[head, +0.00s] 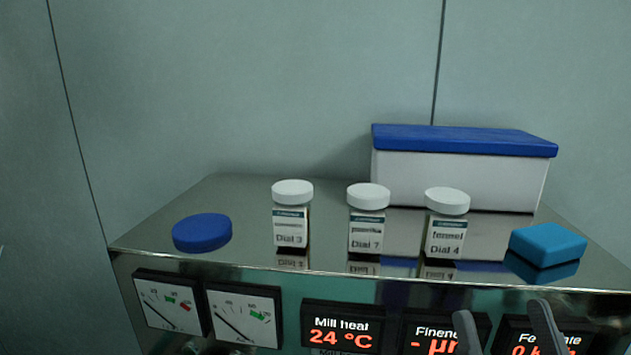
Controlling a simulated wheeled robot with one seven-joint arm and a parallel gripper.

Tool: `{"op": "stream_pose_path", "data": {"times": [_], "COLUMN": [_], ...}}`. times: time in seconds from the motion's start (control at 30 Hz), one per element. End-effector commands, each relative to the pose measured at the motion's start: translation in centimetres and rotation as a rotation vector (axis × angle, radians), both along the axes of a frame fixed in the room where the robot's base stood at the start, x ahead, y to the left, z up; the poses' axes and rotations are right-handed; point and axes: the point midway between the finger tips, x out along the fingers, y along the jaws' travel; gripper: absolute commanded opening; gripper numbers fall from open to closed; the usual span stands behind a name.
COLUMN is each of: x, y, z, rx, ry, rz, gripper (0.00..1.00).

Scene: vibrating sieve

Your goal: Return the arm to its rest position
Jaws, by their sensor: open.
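My gripper (504,325) shows at the bottom right of the head view. Only its two grey fingertips are in the picture, apart from each other with nothing between them. They stand in front of the display panels, lower in the picture than the shelf's front edge. The rest of my arm is out of view.
A metal shelf (250,256) holds three white-capped bottles (291,215), (367,222), (445,225), a blue round lid (202,232), a blue block (547,244) and a blue-lidded white box (460,180). Two dials (170,303) and several red-lit displays (343,328) are below its edge.

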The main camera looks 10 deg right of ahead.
Motion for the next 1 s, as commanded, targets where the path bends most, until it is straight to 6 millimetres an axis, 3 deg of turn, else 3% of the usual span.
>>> {"op": "stream_pose_path", "data": {"times": [0.03,0.2,0.5,0.8,1.0], "x": [-0.7,-3.4,-11.4,-20.2,-22.8], "y": [0.3,1.5,3.1,4.0,3.9], "z": [-2.4,-9.1,-18.9,-24.6,-26.0], "rx": [-0.013,-0.046,-0.065,-0.023,-0.011], "ry": [0.073,0.296,0.656,0.931,1.009], "rz": [0.004,0.013,0.029,0.032,0.020], "gripper": [0.76,0.76,0.76,0.76,0.76]}}
